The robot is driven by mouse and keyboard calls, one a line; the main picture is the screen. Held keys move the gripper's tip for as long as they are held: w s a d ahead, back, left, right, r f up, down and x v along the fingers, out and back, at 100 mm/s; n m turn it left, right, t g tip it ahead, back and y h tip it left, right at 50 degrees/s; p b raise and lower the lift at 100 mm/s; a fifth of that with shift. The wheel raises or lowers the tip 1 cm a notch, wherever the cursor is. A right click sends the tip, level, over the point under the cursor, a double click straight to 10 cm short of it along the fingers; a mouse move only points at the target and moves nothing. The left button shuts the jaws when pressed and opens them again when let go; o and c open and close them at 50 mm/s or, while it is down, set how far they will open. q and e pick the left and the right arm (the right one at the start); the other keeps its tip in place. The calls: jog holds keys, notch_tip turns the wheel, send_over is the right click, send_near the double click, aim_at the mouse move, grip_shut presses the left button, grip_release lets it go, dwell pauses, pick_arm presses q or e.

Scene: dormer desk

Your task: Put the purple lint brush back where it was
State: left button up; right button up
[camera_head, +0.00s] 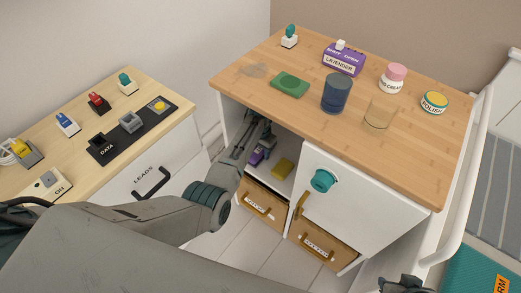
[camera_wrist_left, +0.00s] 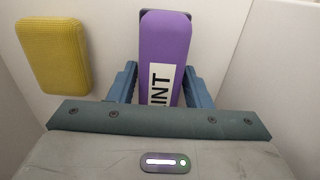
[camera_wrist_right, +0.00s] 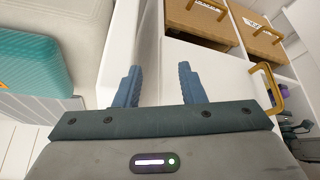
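The purple lint brush (camera_head: 257,157) is inside the open left compartment of the white cabinet. In the left wrist view the brush (camera_wrist_left: 166,45), marked LINT, lies between the two fingers of my left gripper (camera_wrist_left: 160,85). The fingers are close along both its sides; whether they press on it cannot be told. My left arm reaches into the compartment from the left. A yellow sponge (camera_head: 283,168) lies beside the brush and also shows in the left wrist view (camera_wrist_left: 54,55). My right gripper (camera_wrist_right: 160,85) is open and empty, outside the cabinet.
The wooden top (camera_head: 300,110) carries a green dish (camera_head: 290,84), a blue cup (camera_head: 336,94), a clear glass (camera_head: 379,112) and several containers. Labelled drawers (camera_head: 263,205) sit below the compartment. A desk (camera_head: 70,170) stands left.

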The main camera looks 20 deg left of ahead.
pick_arm(q)
jog(key=o, duration=0.3)
notch_tip(320, 180, up, 8)
jog(key=shift+f+p, duration=0.1)
jog(key=shift+p, duration=0.8)
jog(key=s+a+f+n+t, duration=0.1)
jog(key=s+a+f, duration=0.15)
jog(key=s, duration=0.75)
jog(key=s+a+f+n+t, duration=0.1)
jog(key=s+a, duration=0.3)
jog(key=s, duration=0.5)
jog(key=s+r+t, duration=0.1)
jog(key=s+r, duration=0.5)
jog(key=s, duration=0.4)
jog(key=s+a+r+n, duration=0.1)
jog(key=s+r, duration=0.4)
jog(key=s, duration=0.5)
jog(key=shift+s+r+t+y, duration=0.2)
jog(key=shift+r+t+y, duration=0.15)
jog(key=shift+t+y, duration=0.05)
pick_arm(e)
jog(key=shift+s+d+r+g+h, duration=0.4)
jog(key=shift+s+d+r+g, duration=0.4)
jog(key=shift+r, duration=0.2)
